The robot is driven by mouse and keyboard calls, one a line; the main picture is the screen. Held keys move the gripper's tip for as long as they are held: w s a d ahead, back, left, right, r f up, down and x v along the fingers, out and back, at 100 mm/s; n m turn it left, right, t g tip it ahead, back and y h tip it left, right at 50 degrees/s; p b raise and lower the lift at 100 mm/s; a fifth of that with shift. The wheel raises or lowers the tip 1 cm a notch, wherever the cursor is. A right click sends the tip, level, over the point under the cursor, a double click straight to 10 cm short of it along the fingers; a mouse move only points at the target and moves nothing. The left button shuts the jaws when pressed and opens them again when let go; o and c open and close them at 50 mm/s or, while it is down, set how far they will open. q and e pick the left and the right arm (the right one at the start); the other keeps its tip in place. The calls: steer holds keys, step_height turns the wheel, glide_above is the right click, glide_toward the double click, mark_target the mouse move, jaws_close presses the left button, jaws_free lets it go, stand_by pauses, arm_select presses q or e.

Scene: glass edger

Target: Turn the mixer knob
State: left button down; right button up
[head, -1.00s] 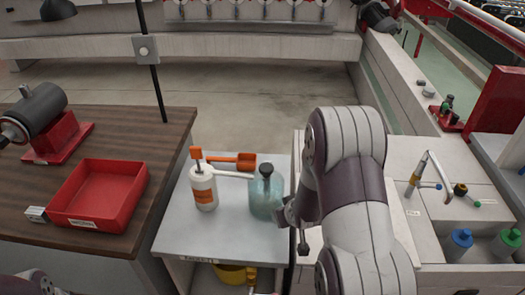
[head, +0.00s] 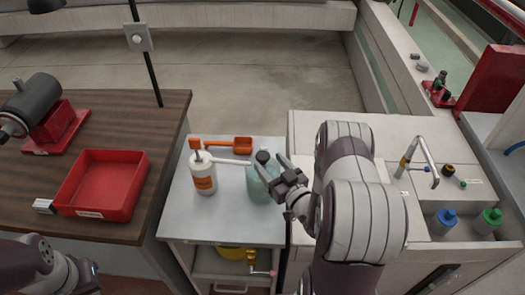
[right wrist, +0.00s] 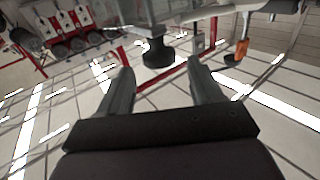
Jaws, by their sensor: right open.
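A chrome tap (head: 425,160) stands on the pale counter at the right, with a small dark and brass knob (head: 448,170) and a green-tipped piece beside it. I cannot tell for sure which part is the mixer knob. My right gripper (head: 269,165) is open and empty, at the right side of a teal jug (head: 259,190) with a black cap. In the right wrist view a black cap or knob (right wrist: 157,52) shows just beyond and between the open fingers, apart from them. My left arm shows at the lower left; its gripper is out of view.
A red tray (head: 100,188) is on the wooden bench at left. Blue-capped (head: 446,217) and green-capped (head: 490,218) bottles sit in the counter at right.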

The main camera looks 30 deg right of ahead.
mark_target(266, 160)
steer(key=w, duration=0.5)
steer(key=shift+a+p, duration=0.15)
steer(key=shift+p, duration=0.15)
steer(key=shift+s, duration=0.1)
steer(key=c, duration=0.9)
steer(key=shift+m+h, duration=0.3)
steer(key=shift+h, duration=0.2)
